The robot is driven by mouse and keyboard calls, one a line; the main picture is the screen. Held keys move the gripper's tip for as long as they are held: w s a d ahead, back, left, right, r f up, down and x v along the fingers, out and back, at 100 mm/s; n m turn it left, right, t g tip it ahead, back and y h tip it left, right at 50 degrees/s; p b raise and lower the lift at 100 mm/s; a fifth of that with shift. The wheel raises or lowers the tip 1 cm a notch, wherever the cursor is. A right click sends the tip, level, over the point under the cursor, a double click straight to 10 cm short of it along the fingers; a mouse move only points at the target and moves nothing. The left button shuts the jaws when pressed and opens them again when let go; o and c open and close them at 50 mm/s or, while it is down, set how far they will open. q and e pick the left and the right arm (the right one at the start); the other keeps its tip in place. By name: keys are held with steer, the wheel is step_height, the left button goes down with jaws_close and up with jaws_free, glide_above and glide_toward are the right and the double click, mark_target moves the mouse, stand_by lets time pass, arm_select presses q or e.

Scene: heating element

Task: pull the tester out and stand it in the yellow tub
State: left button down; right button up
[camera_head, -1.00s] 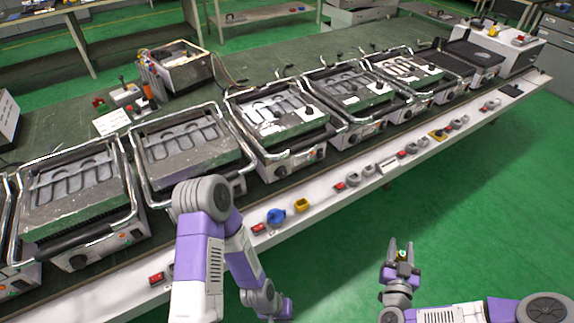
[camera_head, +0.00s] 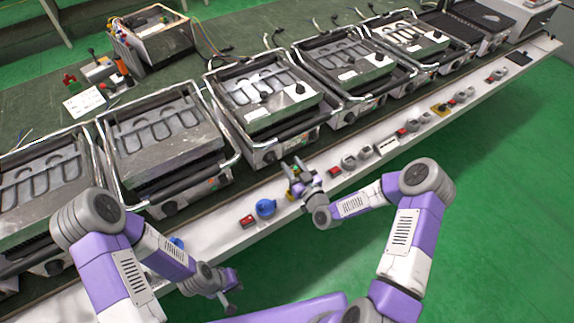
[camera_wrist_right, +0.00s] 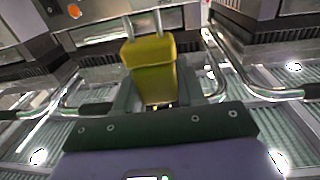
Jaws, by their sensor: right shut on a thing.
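My right gripper (camera_head: 298,178) is at the pale ledge in front of the grills, beside a blue round socket. In the right wrist view it is shut on the yellow tester (camera_wrist_right: 153,72), a yellow block with two pale metal prongs at its far end, pointing toward a grill front. The head view is too small to show whether the prongs are in anything. A small yellow thing (camera_head: 291,196) on the ledge is partly covered by this gripper; I cannot tell whether it is the tub. My left gripper (camera_head: 234,293) hangs low before the ledge, with its fingers apart and empty.
A row of contact grills (camera_head: 165,145) with chrome handles stands behind the ledge. The blue socket (camera_head: 266,207), red switches (camera_head: 247,221) and grey sockets (camera_head: 349,162) line the ledge. An open instrument box (camera_head: 155,35) stands behind. The green floor (camera_head: 480,200) at right is clear.

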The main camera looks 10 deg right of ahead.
steer(key=shift+w+a+f+n+y, duration=0.15)
steer(key=shift+w+f+n+y, duration=0.25)
steer(key=shift+w+f+y, duration=0.3)
step_height(320, 180, down, 6)
steer(key=b, duration=0.6)
steer(key=shift+r, duration=0.1)
steer(key=shift+b, duration=0.65)
stand_by(1.4)
steer(key=shift+f, duration=1.3)
steer(key=shift+f, duration=1)
